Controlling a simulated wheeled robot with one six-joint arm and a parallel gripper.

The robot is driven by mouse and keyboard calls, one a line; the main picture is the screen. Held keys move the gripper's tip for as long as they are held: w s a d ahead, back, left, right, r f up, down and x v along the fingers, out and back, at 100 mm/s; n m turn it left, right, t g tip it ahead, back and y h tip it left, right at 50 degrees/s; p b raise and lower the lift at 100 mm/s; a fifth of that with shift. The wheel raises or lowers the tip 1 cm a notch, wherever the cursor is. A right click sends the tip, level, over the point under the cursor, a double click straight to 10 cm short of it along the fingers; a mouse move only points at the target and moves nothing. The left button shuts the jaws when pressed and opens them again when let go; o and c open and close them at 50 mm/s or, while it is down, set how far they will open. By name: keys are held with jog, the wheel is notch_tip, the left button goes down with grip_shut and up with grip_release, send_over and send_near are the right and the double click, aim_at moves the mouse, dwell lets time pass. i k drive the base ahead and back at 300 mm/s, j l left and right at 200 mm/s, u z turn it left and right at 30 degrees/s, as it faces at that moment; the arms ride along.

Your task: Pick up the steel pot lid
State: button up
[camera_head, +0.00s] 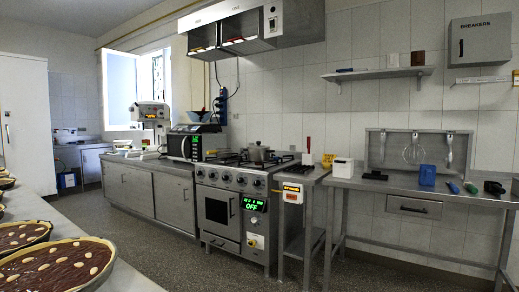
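A small steel pot (257,154) stands on the stove top near the middle of the view. Something like a lid with a small knob seems to sit on its top, but it is too small to tell the lid's edge from the pot. My gripper is not in view.
A range hood (250,25) hangs above. Tarts (58,262) lie on the near-left surface. The floor ahead is clear.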

aim_at(259, 145)
jog(key=i+l+z, duration=0.4)
jog(key=i+l, duration=0.45)
jog(key=i, duration=0.2)
jog(key=i+l, duration=0.25)
jog(key=i, duration=0.25)
jog(key=i+l, duration=0.3)
jog(key=i, duration=0.2)
jog(key=i+j+u, duration=0.2)
jog(key=i+u, duration=0.95)
jog(key=i+l+u, duration=0.15)
jog(key=i+u, duration=0.2)
